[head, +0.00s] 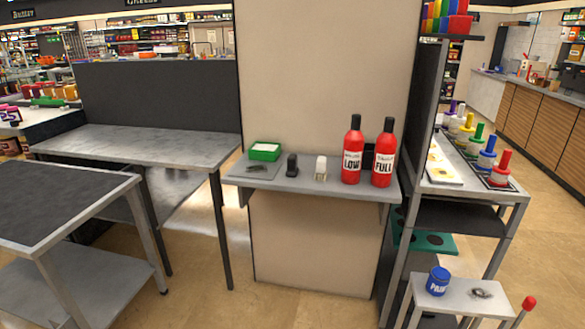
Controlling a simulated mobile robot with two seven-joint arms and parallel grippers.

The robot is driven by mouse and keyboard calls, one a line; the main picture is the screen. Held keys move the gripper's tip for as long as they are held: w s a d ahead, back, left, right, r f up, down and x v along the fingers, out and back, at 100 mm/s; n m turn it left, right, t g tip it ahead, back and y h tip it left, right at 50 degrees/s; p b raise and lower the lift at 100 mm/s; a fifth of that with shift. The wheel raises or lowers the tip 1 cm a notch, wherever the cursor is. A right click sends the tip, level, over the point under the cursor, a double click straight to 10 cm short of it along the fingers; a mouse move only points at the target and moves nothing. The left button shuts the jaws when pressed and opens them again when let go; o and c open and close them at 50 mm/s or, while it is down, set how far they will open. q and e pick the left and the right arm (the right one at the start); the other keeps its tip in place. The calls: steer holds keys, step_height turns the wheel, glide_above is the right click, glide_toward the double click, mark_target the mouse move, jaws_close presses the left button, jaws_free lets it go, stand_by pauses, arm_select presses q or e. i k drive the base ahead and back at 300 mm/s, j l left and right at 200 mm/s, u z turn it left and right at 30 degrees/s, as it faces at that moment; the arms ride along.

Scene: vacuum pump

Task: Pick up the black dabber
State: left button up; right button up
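A small black upright object (292,166), which looks like the black dabber, stands on the grey wall shelf (275,184) in the middle of the head view. A small pale object with a whitish top (320,168) stands just to its right, apart from it. The black object is in plain sight with nothing in front of it. Neither of my grippers shows in the head view.
A red LOW bottle (352,155) and a red FULL bottle (383,158) stand at the shelf's right. A green box (264,151) sits at its left. Tables flank the shelf; a low stand (460,297) holds a blue paint jar (437,281).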

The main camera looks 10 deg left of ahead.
mark_target(292, 171)
steer(key=i+j+z, duration=0.15)
steer(key=j, duration=0.2)
steer(key=i+j+z, duration=0.15)
steer(key=j, duration=0.25)
steer(key=i+j+z, duration=0.2)
steer(key=j, duration=0.2)
steer(key=j+z, duration=0.15)
steer(key=j, duration=0.25)
steer(key=i+j+z, duration=0.15)
steer(key=j, duration=0.25)
